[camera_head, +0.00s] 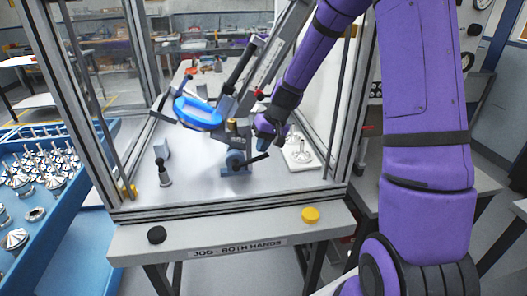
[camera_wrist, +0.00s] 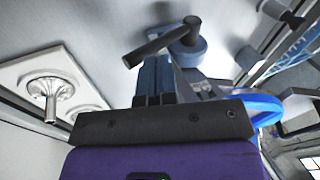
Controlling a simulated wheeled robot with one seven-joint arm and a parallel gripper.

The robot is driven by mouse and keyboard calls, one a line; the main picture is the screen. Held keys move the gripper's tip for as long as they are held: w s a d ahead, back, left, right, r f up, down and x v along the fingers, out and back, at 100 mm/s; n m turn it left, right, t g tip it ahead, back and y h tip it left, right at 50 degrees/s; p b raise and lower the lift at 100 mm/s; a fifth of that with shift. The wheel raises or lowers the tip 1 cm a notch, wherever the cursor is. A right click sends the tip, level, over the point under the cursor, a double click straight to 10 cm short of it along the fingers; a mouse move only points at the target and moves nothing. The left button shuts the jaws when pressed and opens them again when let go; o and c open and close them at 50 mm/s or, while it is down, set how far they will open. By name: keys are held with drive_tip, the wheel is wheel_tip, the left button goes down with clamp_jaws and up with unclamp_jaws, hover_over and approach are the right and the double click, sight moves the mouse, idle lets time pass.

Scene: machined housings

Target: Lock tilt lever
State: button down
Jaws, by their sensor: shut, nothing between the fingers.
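The tilt lever (camera_head: 257,159) is a dark bar that sticks out to the right from a blue pivot body (camera_head: 234,162) on the fixture inside the enclosure. In the wrist view the lever (camera_wrist: 150,48) is a black cross-bar at the top centre, with its round hub (camera_wrist: 190,48) at its right. My gripper (camera_head: 263,143) is just above the lever in the head view. In the wrist view my gripper's fingers (camera_wrist: 153,78) are together and empty, their tips close to the bar. I cannot tell whether they touch it. A bright blue tilted disc (camera_head: 198,113) is left of the gripper.
A white plate with metal parts (camera_head: 300,155) lies right of the lever; it also shows in the wrist view (camera_wrist: 45,75). A dark post (camera_head: 163,172) stands at the left. Enclosure posts (camera_head: 345,110) frame both sides. The front floor of the enclosure is clear.

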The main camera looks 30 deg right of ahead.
drive_tip(key=s+d+r, duration=0.2)
drive_tip(key=d+r, duration=0.4)
drive_tip(key=r, duration=0.2)
drive_tip(key=shift+s, duration=0.4)
